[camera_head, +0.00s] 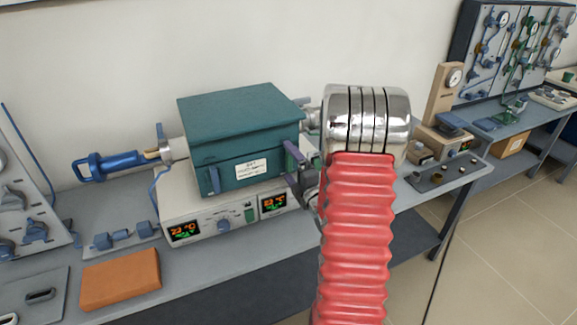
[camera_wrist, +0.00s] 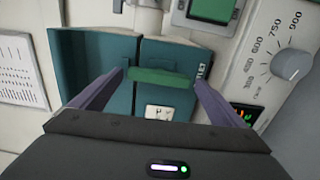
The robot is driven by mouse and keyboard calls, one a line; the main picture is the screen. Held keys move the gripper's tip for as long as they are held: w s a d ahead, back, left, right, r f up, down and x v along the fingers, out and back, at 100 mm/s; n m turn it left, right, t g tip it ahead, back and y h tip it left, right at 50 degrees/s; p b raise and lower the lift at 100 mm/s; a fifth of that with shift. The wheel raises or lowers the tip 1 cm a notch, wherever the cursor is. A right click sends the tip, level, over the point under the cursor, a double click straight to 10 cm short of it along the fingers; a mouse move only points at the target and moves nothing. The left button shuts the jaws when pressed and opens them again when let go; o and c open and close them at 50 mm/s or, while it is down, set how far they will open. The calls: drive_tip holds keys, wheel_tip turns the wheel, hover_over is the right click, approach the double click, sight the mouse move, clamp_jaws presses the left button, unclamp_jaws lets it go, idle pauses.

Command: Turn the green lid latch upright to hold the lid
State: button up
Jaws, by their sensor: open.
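The teal furnace (camera_head: 240,140) stands on a white control unit, its lid down. In the wrist view the green lid latch (camera_wrist: 165,78) lies across the picture, mostly on the furnace body. The furnace appears turned sideways there, with the control panel at the right. My gripper (camera_wrist: 160,76) is open, with one purple finger near each end of the latch. I cannot tell whether they touch it. In the head view my gripper (camera_head: 293,172) is at the furnace's front right; I cannot make out the latch there.
The white control unit (camera_head: 195,208) has lit displays and a knob below the furnace. A blue-handled rod (camera_head: 110,165) sticks out at the furnace's left. An orange block (camera_head: 120,279) lies on the grey bench. Instruments stand farther right.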

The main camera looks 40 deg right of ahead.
drive_tip(key=v, duration=1.3)
drive_tip(key=shift+s+a, duration=0.15)
drive_tip(key=shift+s, duration=0.15)
idle(0.3)
